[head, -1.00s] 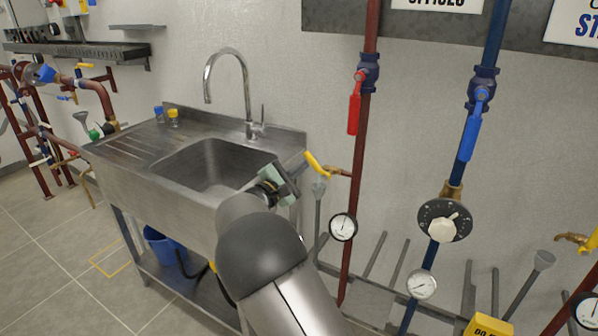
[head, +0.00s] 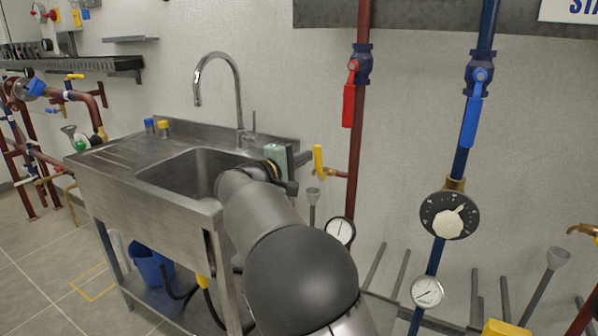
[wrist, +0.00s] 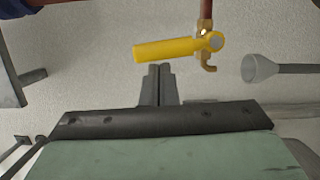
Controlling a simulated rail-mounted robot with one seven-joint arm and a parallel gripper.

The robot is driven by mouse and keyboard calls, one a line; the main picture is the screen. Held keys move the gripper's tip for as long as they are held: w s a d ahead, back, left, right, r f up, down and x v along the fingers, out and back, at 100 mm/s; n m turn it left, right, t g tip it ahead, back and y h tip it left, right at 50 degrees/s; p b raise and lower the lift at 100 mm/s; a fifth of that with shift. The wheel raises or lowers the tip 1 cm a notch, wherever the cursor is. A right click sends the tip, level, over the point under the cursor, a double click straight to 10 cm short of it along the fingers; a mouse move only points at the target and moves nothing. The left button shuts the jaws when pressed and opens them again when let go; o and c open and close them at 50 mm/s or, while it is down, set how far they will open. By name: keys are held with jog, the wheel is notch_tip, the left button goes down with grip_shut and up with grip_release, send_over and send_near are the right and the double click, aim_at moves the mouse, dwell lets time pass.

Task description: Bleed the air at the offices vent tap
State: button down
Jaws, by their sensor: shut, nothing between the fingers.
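The vent tap's yellow lever (head: 318,161) stands upright in the head view, on a brass tap (head: 337,173) branching from the red pipe (head: 356,130). In the wrist view the lever (wrist: 165,50) lies level, pointing left from its brass pivot, across the tap's line. My gripper (wrist: 158,72) is shut and empty, its fingertips just below the lever with a small visible gap. In the head view my gripper (head: 303,158) is left of the lever, by the sink's right end. A grey funnel (head: 313,196) is under the tap; it also shows in the wrist view (wrist: 259,68).
The steel sink (head: 150,205) with its tall faucet (head: 238,95) stands left of the tap. A red-handled valve (head: 349,95) is above the tap. The blue pipe with a blue-handled valve (head: 472,115) and a black dial (head: 449,215) is to the right. A gauge (head: 341,231) sits below.

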jog(key=shift+s+d+r+m+b, duration=0.1)
jog(key=shift+d+r+m+b, duration=0.05)
jog(key=shift+d+m+b, duration=0.2)
jog(key=shift+a, duration=0.1)
dwell(0.4)
jog(key=s+a+p, duration=0.2)
jog(key=s+a, duration=0.4)
jog(key=a, duration=0.4)
